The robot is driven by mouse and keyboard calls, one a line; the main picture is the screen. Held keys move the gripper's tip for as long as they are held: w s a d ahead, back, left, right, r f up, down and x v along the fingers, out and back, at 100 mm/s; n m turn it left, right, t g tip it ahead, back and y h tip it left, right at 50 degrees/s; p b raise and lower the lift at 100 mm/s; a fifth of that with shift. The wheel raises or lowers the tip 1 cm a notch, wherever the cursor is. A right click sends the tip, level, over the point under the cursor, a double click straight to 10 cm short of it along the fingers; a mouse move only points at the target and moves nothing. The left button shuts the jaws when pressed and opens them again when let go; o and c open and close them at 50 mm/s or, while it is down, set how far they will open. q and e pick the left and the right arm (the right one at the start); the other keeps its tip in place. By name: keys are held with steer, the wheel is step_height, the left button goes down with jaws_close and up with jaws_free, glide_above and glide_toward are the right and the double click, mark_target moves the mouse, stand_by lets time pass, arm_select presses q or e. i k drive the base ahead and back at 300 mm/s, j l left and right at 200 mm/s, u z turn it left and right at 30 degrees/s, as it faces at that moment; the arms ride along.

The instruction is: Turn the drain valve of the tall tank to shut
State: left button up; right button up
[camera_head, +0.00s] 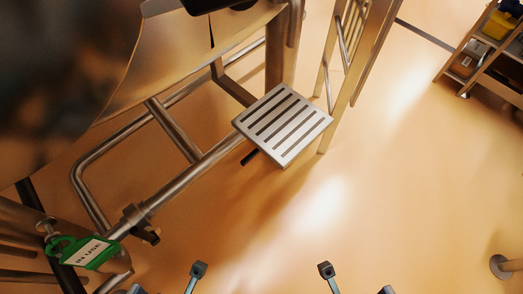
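The tall tank (130,60) is a large shiny metal body at the upper left, partly cut off by the frame. A metal pipe (185,180) runs diagonally below it, with a dark clamp-like fitting (135,215) at its lower part. A green tag (88,252) reading "IN USE" sits at the lower left by the pipe. I cannot tell for sure which part is the drain valve or how its handle is turned. Fingertips of my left gripper (167,279) and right gripper (356,280) show at the bottom edge, spread apart and empty, away from the pipe.
A slotted metal step (282,124) juts out right of the tank, beside a metal ladder-like frame (345,75). Bent tube rails (95,160) lie under the tank. A shelf (485,55) with bins stands at the upper right. The orange floor (410,190) is clear at centre right.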

mark_target(253, 154)
steer(key=j+z, duration=0.25)
steer(key=z, duration=0.2)
steer(key=j+z, duration=0.25)
steer(key=z, duration=0.2)
steer(key=k+j+z, duration=0.15)
steer(key=z, duration=0.3)
